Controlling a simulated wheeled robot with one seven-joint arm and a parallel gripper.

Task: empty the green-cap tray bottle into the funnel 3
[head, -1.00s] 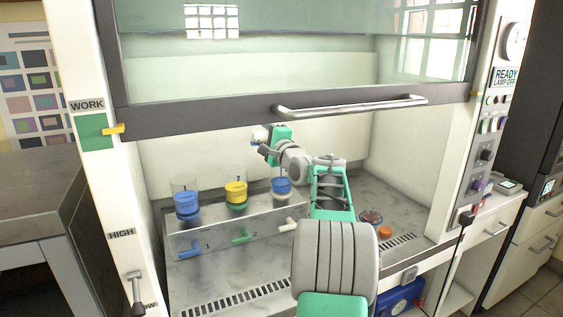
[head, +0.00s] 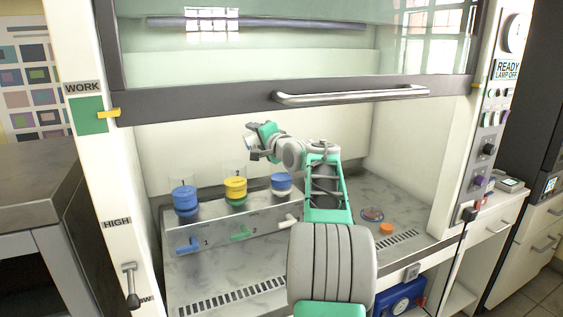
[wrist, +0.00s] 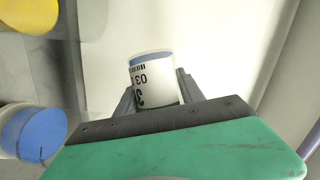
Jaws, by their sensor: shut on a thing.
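My gripper (wrist: 156,95) is shut on a small white bottle (wrist: 140,88) with a printed label; its digits, seemingly 03, appear upside down in the wrist view. A blue surface shows at the bottle's far end, and a bit of green shows near the jaws. I cannot tell its cap or tilt for sure. In the head view my gripper (head: 254,142) is above and left of funnel 3 (head: 281,184), the rightmost, blue-and-white one on the rack. A blue-topped vessel, likely funnel 3, shows at lower left in the wrist view (wrist: 32,130), apart from the bottle.
The rack (head: 215,232) also holds a yellow funnel (head: 235,188) and a blue funnel (head: 185,198), with coloured levers on its front. A round dish (head: 371,215) and an orange cap (head: 387,228) lie on the right worktop. The hood sash (head: 200,105) hangs above the arm.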

